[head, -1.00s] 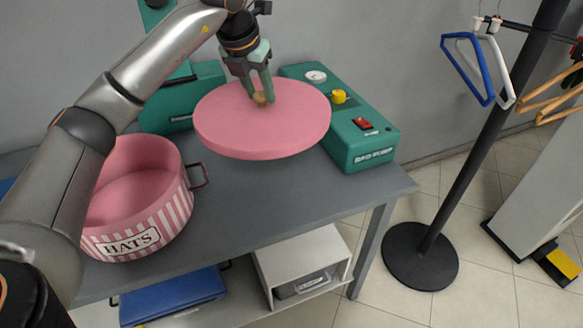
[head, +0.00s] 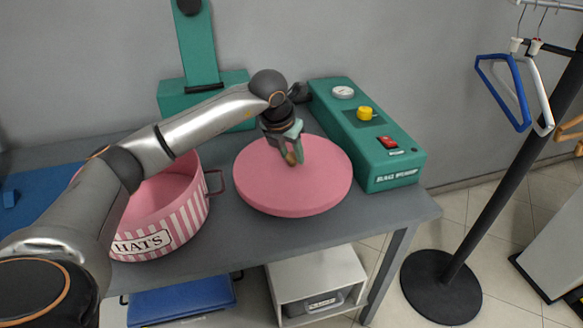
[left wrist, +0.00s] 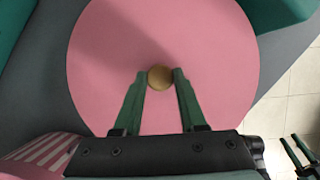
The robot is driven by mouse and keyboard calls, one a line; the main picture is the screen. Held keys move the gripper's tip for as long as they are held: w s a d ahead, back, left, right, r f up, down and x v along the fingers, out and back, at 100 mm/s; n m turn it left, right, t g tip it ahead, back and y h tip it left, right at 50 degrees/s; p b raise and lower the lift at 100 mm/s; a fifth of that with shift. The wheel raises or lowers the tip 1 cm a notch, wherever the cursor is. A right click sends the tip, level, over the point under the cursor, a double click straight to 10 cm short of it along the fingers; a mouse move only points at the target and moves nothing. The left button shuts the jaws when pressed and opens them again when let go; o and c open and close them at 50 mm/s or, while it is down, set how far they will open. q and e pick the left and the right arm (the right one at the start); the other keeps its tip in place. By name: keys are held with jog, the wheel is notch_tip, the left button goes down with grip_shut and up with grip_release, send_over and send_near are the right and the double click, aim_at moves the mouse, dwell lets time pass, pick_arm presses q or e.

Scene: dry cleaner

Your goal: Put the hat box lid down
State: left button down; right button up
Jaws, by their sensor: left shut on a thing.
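The round pink hat box lid (head: 292,190) lies level over the grey table, right of the box, its underside on or very close to the table top. My left gripper (head: 293,160) points down at its middle and is shut on its small tan knob (left wrist: 160,77), which shows between the fingertips in the left wrist view. The hat box (head: 172,222), pink with white stripes and a HATS label, stands open on the table, partly hidden by my left arm. My right gripper (left wrist: 290,138) shows small at the lower right of the left wrist view, its fingers apart and empty.
A green machine (head: 376,150) with a gauge, yellow knob and red switch stands close right of the lid. Another green machine (head: 177,104) is behind. The grey table (head: 232,240) has a little bare room in front. A black stand (head: 440,285) with hangers is right.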

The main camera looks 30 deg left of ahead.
aim_at(291, 166)
pick_arm(q)
jog(key=shift+f, duration=2.05)
jog(key=shift+f, duration=0.1)
jog(key=c, duration=0.9)
grip_release()
jog(key=shift+f+b, duration=0.1)
jog(key=shift+b, duration=0.2)
jog(key=o, duration=0.4)
jog(key=shift+o, duration=0.2)
jog(key=shift+r, duration=0.3)
jog(key=p+v, duration=0.1)
jog(key=v, duration=1.1)
